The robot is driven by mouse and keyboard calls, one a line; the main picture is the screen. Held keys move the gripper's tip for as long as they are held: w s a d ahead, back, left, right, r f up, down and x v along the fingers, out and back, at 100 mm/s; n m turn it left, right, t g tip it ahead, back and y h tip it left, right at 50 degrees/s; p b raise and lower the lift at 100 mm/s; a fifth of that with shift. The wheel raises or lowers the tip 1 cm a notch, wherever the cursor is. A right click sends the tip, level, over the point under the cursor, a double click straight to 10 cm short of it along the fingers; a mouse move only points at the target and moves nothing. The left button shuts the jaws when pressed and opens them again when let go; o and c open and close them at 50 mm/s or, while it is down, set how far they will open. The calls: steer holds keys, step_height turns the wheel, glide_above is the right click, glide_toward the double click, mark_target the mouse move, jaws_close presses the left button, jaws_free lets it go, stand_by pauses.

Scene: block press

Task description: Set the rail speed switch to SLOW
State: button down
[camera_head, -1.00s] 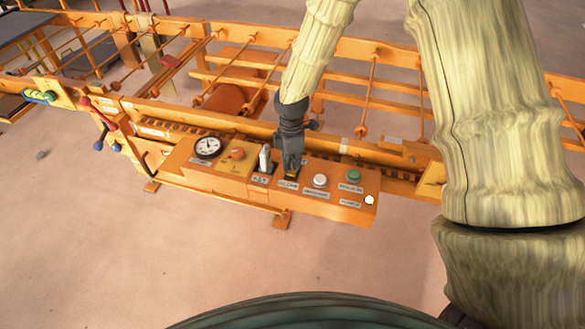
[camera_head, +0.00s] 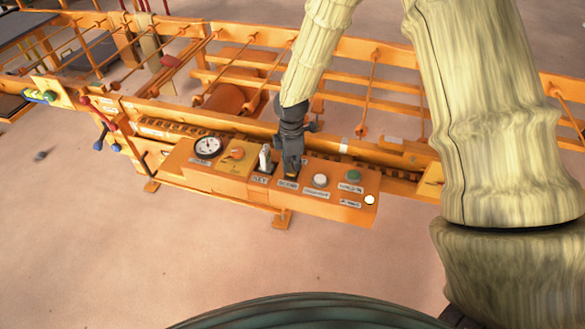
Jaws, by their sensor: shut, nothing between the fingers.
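The orange control box (camera_head: 325,206) stands at the front of the orange rail frame. My gripper (camera_head: 291,170) is shut with nothing between its fingers. It points down at a dark-plated control slot between the key switch (camera_head: 265,158) and the white button (camera_head: 320,180), and its fingers hide most of that slot. Whether they touch the control there, I cannot tell. The labels are too small to read surely, so I cannot tell which control is the rail speed switch or how it is set.
A round dial (camera_head: 208,147) and a red-orange knob on a yellow plate (camera_head: 235,164) are left of my gripper. A green button (camera_head: 354,175) is to the right. Levers with red and blue knobs (camera_head: 98,146) stand at the left. The floor in front is clear.

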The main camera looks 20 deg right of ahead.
mark_target(292, 172)
steer(key=shift+f, duration=0.7)
stand_by(0.6)
steer(key=shift+r+p, duration=3.05)
steer(key=shift+r, duration=0.5)
steer(key=shift+f, duration=0.1)
